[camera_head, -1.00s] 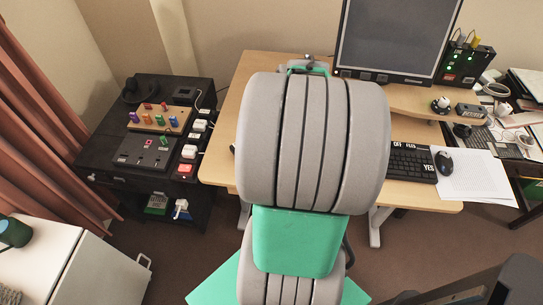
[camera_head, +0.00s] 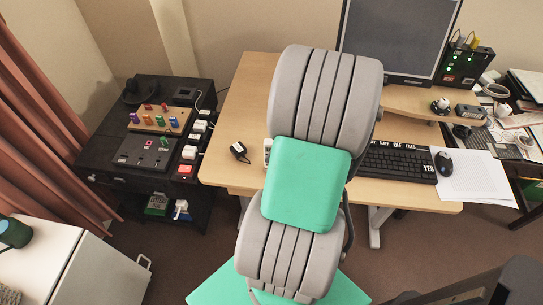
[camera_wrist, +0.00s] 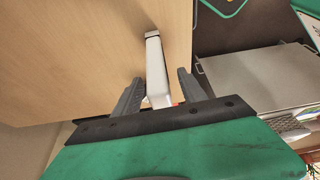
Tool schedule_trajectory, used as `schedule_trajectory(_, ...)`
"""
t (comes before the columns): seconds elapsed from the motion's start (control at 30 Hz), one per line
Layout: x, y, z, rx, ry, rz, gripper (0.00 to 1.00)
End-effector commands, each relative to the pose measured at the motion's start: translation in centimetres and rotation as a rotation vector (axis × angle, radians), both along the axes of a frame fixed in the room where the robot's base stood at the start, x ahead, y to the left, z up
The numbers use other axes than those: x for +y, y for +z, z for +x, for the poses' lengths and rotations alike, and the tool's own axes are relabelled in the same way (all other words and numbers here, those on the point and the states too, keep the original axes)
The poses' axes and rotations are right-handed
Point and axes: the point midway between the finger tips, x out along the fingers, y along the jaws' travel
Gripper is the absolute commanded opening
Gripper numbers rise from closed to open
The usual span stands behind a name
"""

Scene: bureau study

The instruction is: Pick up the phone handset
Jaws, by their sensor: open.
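A slim white handset (camera_wrist: 154,65) with a dark end lies over the wooden desk in the wrist view. My gripper (camera_wrist: 159,80) is open, with one finger on each side of the handset's near part. I cannot tell whether either finger touches it. The handset's near end is hidden by the gripper body. In the head view, a sliver of a white device (camera_head: 267,151) shows on the desk at the left edge of my arm. My arm hides the gripper and the rest of that device there.
On the desk (camera_head: 232,110) are a small black adapter (camera_head: 239,151), a keyboard (camera_head: 398,162), a mouse (camera_head: 444,162) and papers (camera_head: 472,180). A monitor (camera_head: 398,40) stands behind. A black cabinet (camera_head: 120,160) with switches and pegs stands left. The desk's left part is mostly clear.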

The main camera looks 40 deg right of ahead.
Motion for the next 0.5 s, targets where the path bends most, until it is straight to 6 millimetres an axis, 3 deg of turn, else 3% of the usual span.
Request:
schedule_trajectory(0.2,0.8,-2.8,1.0,0.002,-0.001,0.001,0.49)
schedule_trajectory(0.4,0.8,-2.8,1.0,0.002,-0.003,0.000,0.49)
schedule_trajectory(0.5,0.8,-2.8,1.0,0.002,-0.003,0.000,0.41)
